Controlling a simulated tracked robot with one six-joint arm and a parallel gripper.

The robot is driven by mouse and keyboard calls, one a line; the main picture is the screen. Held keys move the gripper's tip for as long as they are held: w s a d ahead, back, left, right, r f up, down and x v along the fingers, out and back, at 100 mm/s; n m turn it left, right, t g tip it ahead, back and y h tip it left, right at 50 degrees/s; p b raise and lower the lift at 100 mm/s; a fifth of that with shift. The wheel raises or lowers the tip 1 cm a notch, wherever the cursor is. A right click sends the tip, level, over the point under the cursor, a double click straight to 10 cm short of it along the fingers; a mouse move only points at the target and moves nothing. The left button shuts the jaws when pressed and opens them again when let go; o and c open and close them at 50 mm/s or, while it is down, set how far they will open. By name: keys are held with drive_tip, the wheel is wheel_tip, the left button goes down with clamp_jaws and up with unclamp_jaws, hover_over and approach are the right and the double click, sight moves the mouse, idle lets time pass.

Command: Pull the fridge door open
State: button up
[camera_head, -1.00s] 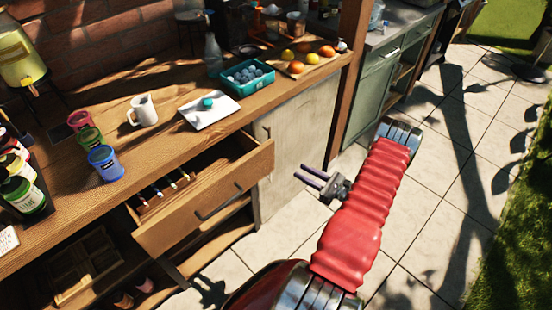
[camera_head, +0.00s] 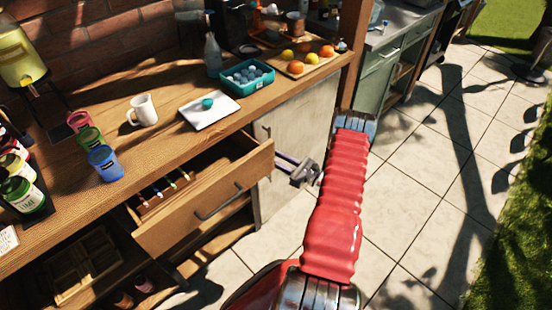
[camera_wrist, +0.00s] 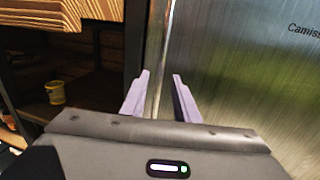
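The fridge door (camera_head: 300,126) is a pale metal panel under the counter, right of a pulled-out wooden drawer. In the wrist view the door (camera_wrist: 245,65) is brushed metal with dark lettering at upper right, and a bright vertical strip (camera_wrist: 157,40) runs along its left side. My gripper (camera_head: 279,160) is beside the drawer's right end, in front of the door's left part. In the wrist view my gripper (camera_wrist: 160,76) is open, its two pale fingers apart to either side of the strip's line. Nothing is seen held, and I cannot tell whether the fingers touch the door. The door looks shut.
The open drawer (camera_head: 205,212) sticks out close left of my gripper. The counter (camera_head: 160,150) above holds cups, a white jug (camera_head: 143,109), a white board and a teal crate (camera_head: 246,78). The paved floor (camera_head: 420,210) to the right is clear.

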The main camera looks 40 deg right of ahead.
drive_tip(key=shift+w+a, duration=0.1)
drive_tip(key=shift+w, duration=0.45)
clamp_jaws()
idle(0.4)
